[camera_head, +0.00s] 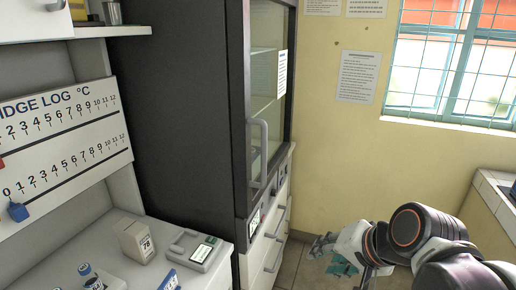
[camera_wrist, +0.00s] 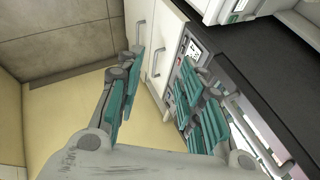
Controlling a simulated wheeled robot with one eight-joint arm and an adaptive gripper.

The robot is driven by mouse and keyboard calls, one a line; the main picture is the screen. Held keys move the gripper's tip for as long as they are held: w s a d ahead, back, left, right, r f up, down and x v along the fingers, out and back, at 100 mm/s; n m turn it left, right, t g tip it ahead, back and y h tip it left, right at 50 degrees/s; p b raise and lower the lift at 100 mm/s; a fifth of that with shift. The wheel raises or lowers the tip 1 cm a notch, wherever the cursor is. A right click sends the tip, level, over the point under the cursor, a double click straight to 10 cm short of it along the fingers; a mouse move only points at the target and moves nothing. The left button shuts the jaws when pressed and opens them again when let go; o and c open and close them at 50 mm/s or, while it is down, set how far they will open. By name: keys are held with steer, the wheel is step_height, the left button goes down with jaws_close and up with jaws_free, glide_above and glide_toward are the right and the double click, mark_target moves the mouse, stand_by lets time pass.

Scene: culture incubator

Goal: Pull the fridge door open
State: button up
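The fridge is a tall dark cabinet (camera_head: 180,110) with a glass door (camera_head: 265,75) in a dark frame, standing left of centre in the head view. The door looks shut. Its pale vertical bar handle (camera_head: 259,150) is on the door's left side. My gripper (camera_head: 335,255) is at the lower right, in front of the fridge and apart from the handle in that view. In the wrist view its teal fingers (camera_wrist: 165,95) are spread with nothing between them. A pale bar partly behind the right finger may be the handle; I cannot tell.
White drawers (camera_head: 270,235) with bar handles sit below the door, beside a small control panel (camera_head: 255,222). A white counter (camera_head: 75,250) with a small box (camera_head: 135,240) and a device (camera_head: 198,252) is at left. A tiled counter (camera_head: 490,200) is at right. Floor shows between.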

steer(key=w+a+r+m+y+p, duration=0.4)
steer(key=w+a+r+m+y, duration=0.15)
steer(key=w+m, duration=0.5)
steer(key=w+d+r+m+t+y+p, duration=0.2)
steer(key=w+d+r+m+y, duration=0.2)
steer(key=w+r+m+y, duration=0.25)
steer(key=shift+m, duration=0.4)
steer(key=b+x, duration=0.1)
steer(key=x, duration=0.4)
steer(key=b+x, duration=0.1)
steer(key=x, duration=0.8)
steer(key=shift+w+f+b, duration=0.3)
steer(key=shift+w+b, duration=0.1)
steer(key=shift+w, duration=0.15)
jaws_close()
